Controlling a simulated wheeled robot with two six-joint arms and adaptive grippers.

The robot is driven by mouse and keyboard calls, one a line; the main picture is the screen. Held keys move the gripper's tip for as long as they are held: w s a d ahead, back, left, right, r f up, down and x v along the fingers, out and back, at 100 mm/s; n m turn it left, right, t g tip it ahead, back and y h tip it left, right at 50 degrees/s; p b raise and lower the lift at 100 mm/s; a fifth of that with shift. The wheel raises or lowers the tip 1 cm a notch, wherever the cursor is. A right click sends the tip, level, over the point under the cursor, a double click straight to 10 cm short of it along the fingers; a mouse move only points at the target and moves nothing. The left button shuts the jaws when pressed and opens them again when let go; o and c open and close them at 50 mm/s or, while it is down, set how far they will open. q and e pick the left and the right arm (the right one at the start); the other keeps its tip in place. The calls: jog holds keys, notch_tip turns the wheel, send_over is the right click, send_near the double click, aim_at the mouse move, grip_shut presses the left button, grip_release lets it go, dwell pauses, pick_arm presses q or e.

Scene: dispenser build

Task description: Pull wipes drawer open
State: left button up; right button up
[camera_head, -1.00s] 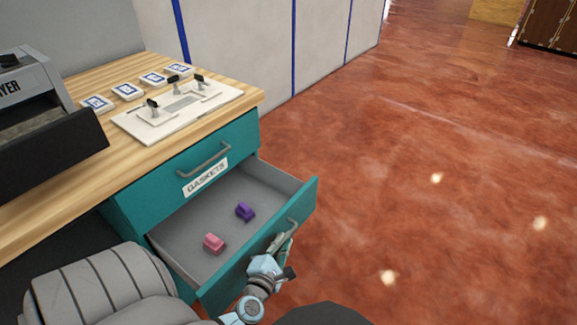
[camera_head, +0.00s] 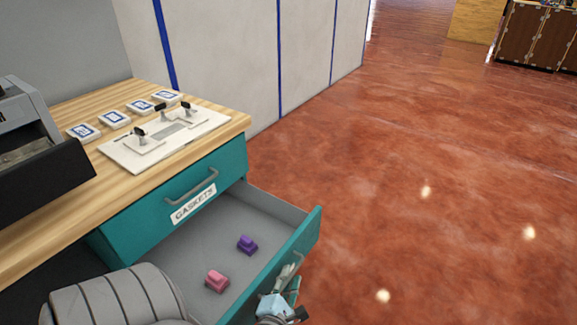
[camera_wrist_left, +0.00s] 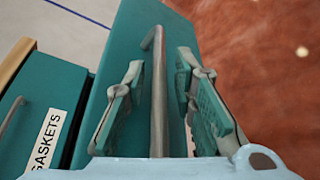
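The open drawer (camera_head: 190,258) below the gaskets drawer is pulled well out of the teal cabinet. A pink piece (camera_head: 217,281) and a purple piece (camera_head: 247,245) lie inside. Its own label does not show. My left gripper (camera_head: 287,274) is at the outer side of the drawer front (camera_head: 304,242). In the left wrist view, the bar handle (camera_wrist_left: 158,95) runs between the spread fingers of my left gripper (camera_wrist_left: 160,75), with a gap on each side. The fingers are open around the handle, not visibly pressing it. My right gripper is not in view.
The shut upper drawer (camera_head: 165,205) is labelled GASKETS (camera_head: 193,205). The wooden worktop (camera_head: 75,195) holds a white fixture plate (camera_head: 165,142), several small white packs (camera_head: 114,118) and a grey machine (camera_head: 35,150). The red floor (camera_head: 430,180) to the right is clear.

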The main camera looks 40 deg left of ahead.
pick_arm(q)
jog(key=shift+o, duration=1.3)
jog(key=r, duration=0.7)
jog(key=shift+w+a+r, duration=0.2)
jog(key=shift+w+r, duration=0.15)
jog(key=r, duration=0.2)
jog(key=shift+s+d+r, duration=0.25)
jog(key=shift+s+r, duration=0.1)
jog(key=shift+s, duration=0.05)
jog(key=shift+c, duration=1.3)
jog(key=shift+w+a+f, duration=0.1)
jog(key=shift+w+f, duration=0.05)
jog(key=shift+f, duration=0.05)
